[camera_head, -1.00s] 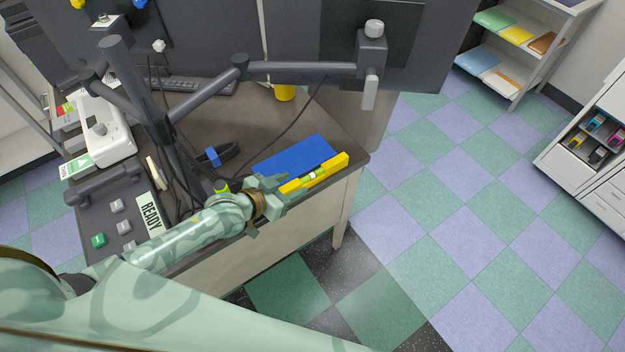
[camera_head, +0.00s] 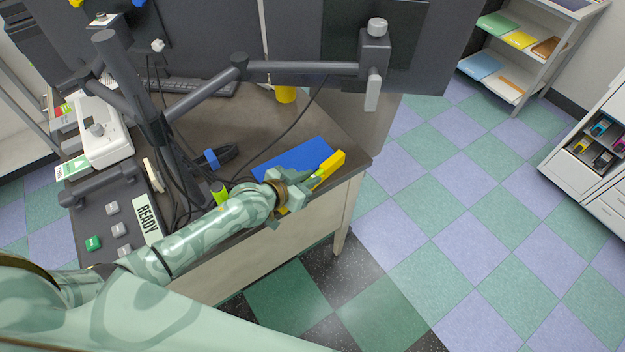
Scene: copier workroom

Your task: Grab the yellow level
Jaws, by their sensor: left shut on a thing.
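The yellow level (camera_head: 329,165) lies near the right front edge of the dark desk, beside a blue flat item (camera_head: 291,158). Its right end shows; its middle and left part are mostly hidden by my left gripper. My left gripper (camera_head: 312,183) comes in from the left and is shut on the level, with its fingers around the middle. I cannot tell whether the level is lifted off the desk. My right gripper is not in view.
A monitor arm (camera_head: 240,70) with cables spans above the desk. A yellow cup (camera_head: 285,93) stands at the back. A control panel with buttons (camera_head: 112,207) and a white device (camera_head: 98,135) are at left. Open checkered floor (camera_head: 440,220) lies to the right.

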